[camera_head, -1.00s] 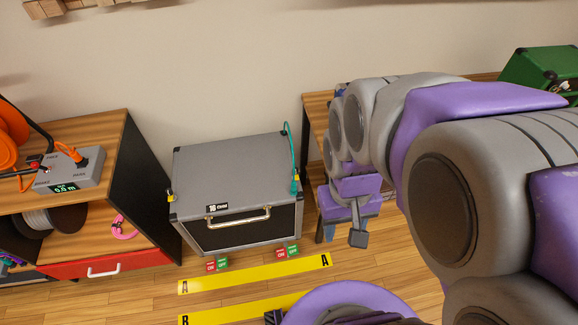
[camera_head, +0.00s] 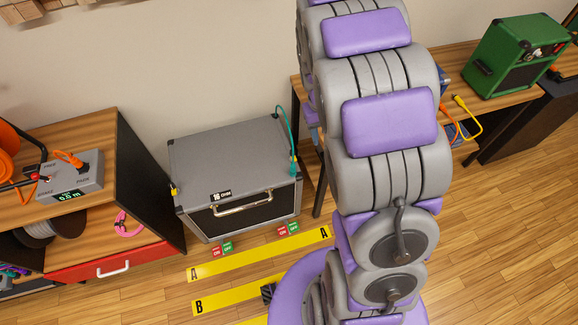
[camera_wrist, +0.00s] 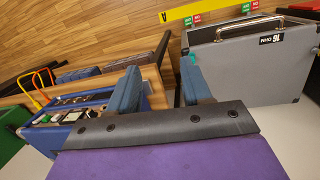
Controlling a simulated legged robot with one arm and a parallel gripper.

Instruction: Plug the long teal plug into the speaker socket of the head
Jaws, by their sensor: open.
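The teal plug (camera_head: 293,168) is on a teal lead at the right edge of the grey speaker cabinet (camera_head: 220,160). Only a small teal bit shows beside a finger in the wrist view (camera_wrist: 193,59). A blue unit with knobs (camera_wrist: 75,112), which may be the head, stands on the wooden table at left in the wrist view; its speaker socket cannot be made out. My gripper (camera_wrist: 158,80) is open, its two blue-grey fingers apart with nothing seen between them. In the head view my gripper is hidden behind my arm.
A green amp (camera_head: 505,60) stands on the right table, with orange and yellow leads (camera_head: 465,115) nearby. A grey meter box (camera_head: 75,178) sits on the left shelf unit. Yellow floor strips (camera_head: 250,260) and red-green blocks (camera_head: 222,248) lie before the cabinet.

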